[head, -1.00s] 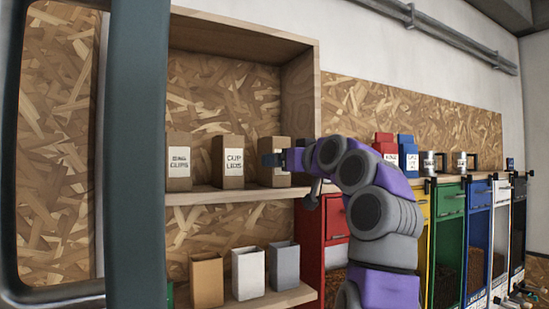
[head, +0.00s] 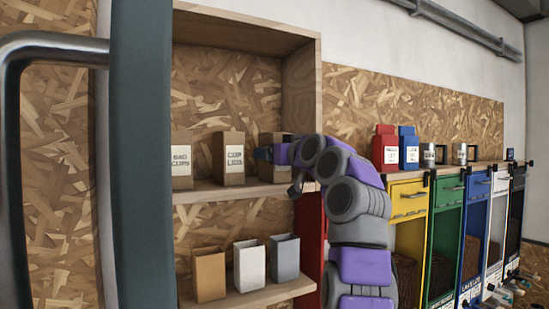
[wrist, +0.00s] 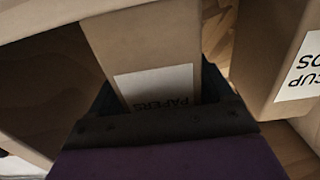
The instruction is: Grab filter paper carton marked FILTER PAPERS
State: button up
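The filter papers carton (wrist: 150,45) is a tan box with a white label. The word PAPERS reads upside down in the wrist view. My gripper (wrist: 158,90) has one dark finger on each side of this carton, close to its sides; the fingers look spread, and firm contact is not clear. In the head view my gripper (head: 264,153) is at the front of the carton (head: 272,143), which stands upright at the right end of the upper shelf (head: 226,192), partly hidden by my arm.
The CUP LIDS carton (head: 231,142) stands just left, close to my gripper; it also shows in the wrist view (wrist: 270,45). The BAG CLIPS carton (head: 181,165) is further left. Several open boxes sit on the lower shelf (head: 265,297). A shelf side panel (head: 303,95) bounds the right.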

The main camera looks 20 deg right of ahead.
jog(key=c, duration=0.9)
jog(key=shift+c, duration=0.2)
